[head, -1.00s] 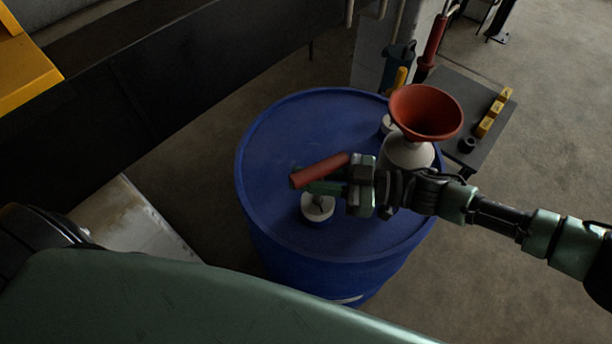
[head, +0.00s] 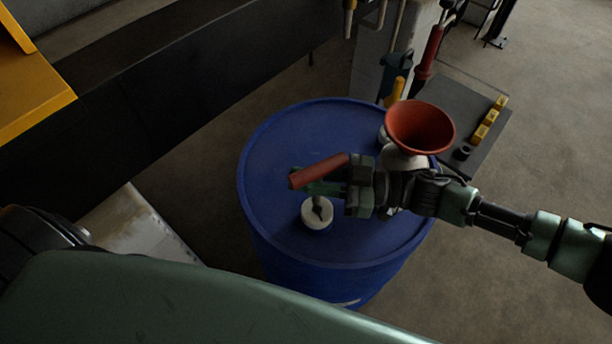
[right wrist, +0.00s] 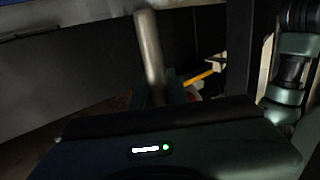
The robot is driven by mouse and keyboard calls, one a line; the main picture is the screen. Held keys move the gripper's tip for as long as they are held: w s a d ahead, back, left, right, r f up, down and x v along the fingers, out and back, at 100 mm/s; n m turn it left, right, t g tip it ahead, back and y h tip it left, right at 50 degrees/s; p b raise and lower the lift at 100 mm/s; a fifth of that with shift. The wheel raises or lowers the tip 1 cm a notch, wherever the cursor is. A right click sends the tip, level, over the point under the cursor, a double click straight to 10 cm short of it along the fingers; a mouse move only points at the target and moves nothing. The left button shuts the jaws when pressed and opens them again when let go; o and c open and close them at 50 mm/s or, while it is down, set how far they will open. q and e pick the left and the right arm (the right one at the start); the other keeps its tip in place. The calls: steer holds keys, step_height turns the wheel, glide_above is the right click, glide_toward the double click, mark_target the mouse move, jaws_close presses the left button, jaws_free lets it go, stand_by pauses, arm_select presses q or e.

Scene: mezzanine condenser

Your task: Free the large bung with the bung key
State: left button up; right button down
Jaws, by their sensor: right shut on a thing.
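The large bung (head: 316,219) is a pale round cap on the near part of the blue drum's top (head: 285,150). The bung key has a red handle (head: 318,171) and a short grey shank (head: 318,202) that points down at the middle of the bung. I cannot tell whether the shank's tip is seated in it. My right gripper (head: 330,187) is shut on the key just above the bung, and its fingers hide part of the key. In the right wrist view a grey bar (right wrist: 150,55), likely part of the key, stands up beyond the gripper body. My left gripper is out of view.
A red funnel (head: 420,127) on a pale container stands at the drum's right, close behind my right wrist. A dark bench (head: 450,95) with yellow blocks (head: 485,130) is beyond. A dark wall (head: 170,110) runs along the left.

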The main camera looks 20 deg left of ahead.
steer(key=s+a+r+m+t+p, duration=0.45)
steer(key=a+r+t, duration=0.25)
steer(key=a+r, duration=0.25)
steer(key=w+d+f+m+t+h+p, duration=0.1)
steer(key=w+d+f+m+t+h, duration=0.1)
steer(key=d+m+t, duration=0.1)
steer(key=w+d+f+m+t+h+p, duration=0.1)
steer(key=w+d+f+m+t+h, duration=0.1)
steer(key=t, duration=0.3)
steer(key=w+d+f+m+t+h+p, duration=0.1)
steer(key=w+d+f+m+t+h, duration=0.2)
steer(key=d+f+m+t, duration=0.1)
steer(key=shift+d+f, duration=0.15)
steer(key=shift+d, duration=0.45)
steer(key=shift+w+d+f+m, duration=0.1)
steer(key=shift+d+f+m, duration=0.15)
steer(key=shift+d, duration=0.05)
